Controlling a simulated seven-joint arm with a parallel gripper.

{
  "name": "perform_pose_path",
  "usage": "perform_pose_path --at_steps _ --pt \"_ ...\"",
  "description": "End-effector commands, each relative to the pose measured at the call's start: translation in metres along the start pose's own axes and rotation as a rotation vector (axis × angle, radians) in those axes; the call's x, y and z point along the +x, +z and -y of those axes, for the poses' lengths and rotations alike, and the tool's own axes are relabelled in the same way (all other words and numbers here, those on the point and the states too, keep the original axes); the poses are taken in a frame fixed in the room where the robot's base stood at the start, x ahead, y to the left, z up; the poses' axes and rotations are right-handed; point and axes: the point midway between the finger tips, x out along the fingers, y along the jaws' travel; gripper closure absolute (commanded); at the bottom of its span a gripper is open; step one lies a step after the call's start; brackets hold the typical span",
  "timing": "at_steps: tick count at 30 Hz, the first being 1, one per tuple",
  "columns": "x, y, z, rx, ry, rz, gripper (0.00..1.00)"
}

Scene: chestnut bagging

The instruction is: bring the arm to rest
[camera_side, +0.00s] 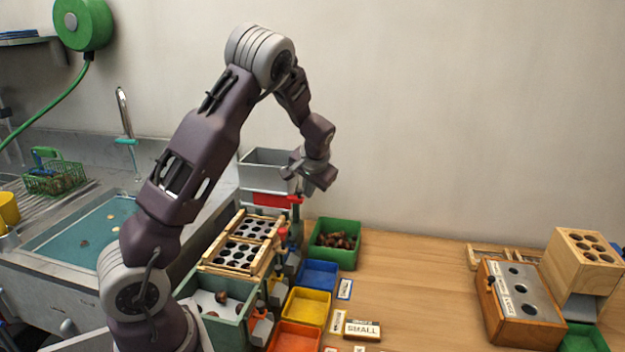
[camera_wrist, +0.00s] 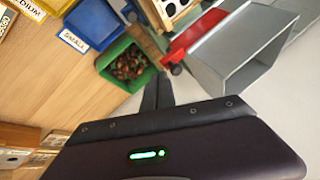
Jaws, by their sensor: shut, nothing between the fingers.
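My gripper (camera_side: 318,182) hangs in the air above the back of the bench, beside the grey metal hopper. In the wrist view its fingers (camera_wrist: 158,92) are together with nothing between them. Below it in the side view, a green bin (camera_side: 352,262) holds several brown chestnuts (camera_side: 336,241). The same green bin (camera_wrist: 108,77) shows just past the fingertips in the wrist view, with chestnuts (camera_wrist: 130,64) in it. My gripper is apart from the bin and the hopper.
The grey hopper (camera_side: 266,163) with a red part stands close left of my gripper. The bench's middle right is mostly clear.

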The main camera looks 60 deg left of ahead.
Motion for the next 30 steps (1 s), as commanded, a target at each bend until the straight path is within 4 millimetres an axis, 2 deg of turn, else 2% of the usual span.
perform_pose_path --at_steps 2,6,10,15,20,23,25,27,29,30 --pt "-0.015 -0.004 -0.022 0.009 0.005 -0.009 1.00" --pt "-0.060 -0.005 -0.018 0.002 0.007 -0.012 1.00" --pt "-0.090 -0.004 -0.018 0.002 0.007 -0.011 1.00" --pt "-0.110 -0.004 -0.018 0.002 0.006 -0.009 1.00" --pt "-0.117 -0.001 -0.019 -0.002 0.020 -0.006 1.00" --pt "-0.147 0.022 -0.027 -0.020 0.133 0.005 1.00" --pt "-0.189 0.054 -0.039 -0.016 0.268 0.007 1.00" --pt "-0.236 0.096 -0.050 0.019 0.399 -0.008 1.00" --pt "-0.271 0.135 -0.056 0.066 0.483 -0.035 1.00" --pt "-0.289 0.161 -0.059 0.098 0.523 -0.056 1.00"
